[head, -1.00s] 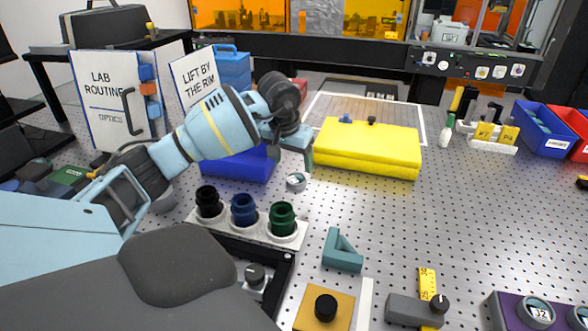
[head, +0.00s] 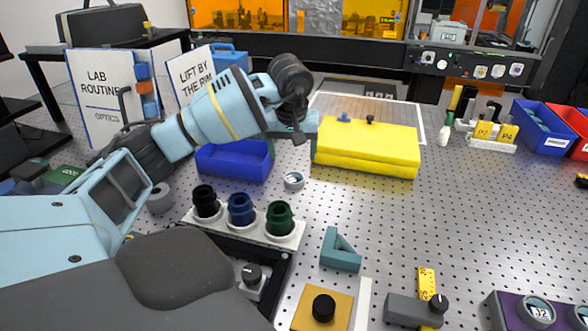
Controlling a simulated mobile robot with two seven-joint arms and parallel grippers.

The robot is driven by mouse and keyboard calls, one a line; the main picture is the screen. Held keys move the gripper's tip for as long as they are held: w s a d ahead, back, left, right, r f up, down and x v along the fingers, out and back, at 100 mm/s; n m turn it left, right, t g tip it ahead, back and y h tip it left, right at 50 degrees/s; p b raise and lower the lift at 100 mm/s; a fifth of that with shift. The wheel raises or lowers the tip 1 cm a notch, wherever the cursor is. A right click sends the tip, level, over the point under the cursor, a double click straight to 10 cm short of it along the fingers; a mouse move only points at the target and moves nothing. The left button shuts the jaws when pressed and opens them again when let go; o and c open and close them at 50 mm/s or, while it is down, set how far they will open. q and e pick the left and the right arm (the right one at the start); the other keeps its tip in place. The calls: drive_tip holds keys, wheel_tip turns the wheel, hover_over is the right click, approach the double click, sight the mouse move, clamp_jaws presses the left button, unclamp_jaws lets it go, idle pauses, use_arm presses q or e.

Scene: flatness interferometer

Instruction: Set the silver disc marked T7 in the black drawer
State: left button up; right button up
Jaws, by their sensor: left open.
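A small silver disc (head: 294,181) lies on the perforated table, in front of the gap between the blue bin and the yellow case. Its mark is too small to read, so I cannot tell if it is T7. My left gripper (head: 300,136) is open and empty, above and apart from this disc; its fingers are seen partly edge-on. A black open-topped frame (head: 282,287), perhaps the drawer, is at the lower middle, partly hidden by my left arm. A grey block with a black knob (head: 251,278) sits inside it. My right gripper is not in view.
Black, blue and green cups stand in a white holder (head: 243,229) between the disc and the black frame. A blue bin (head: 235,166) and yellow case (head: 366,152) stand behind. A teal angle block (head: 341,252) is right of the frame. The table's right middle is clear.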

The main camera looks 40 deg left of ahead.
sight(294, 177)
use_arm(q)
drive_tip(key=shift+w+a+f+n+g+y, duration=0.15)
drive_tip(key=shift+w+a+f+n, duration=0.4)
drive_tip(key=shift+f, duration=1)
drive_tip(key=shift+w+d+f+n+g+y, duration=0.1)
drive_tip(key=shift+w+f+n+y, duration=0.1)
drive_tip(key=shift+f+n, duration=1)
drive_tip(key=shift+w+a+f+n+g+y, duration=0.15)
drive_tip(key=shift+w+a+f+n, duration=0.2)
drive_tip(key=shift+f, duration=1.55)
drive_tip(key=c, duration=1.2)
wheel_tip(294, 177, up, 10)
drive_tip(key=shift+r, duration=0.1)
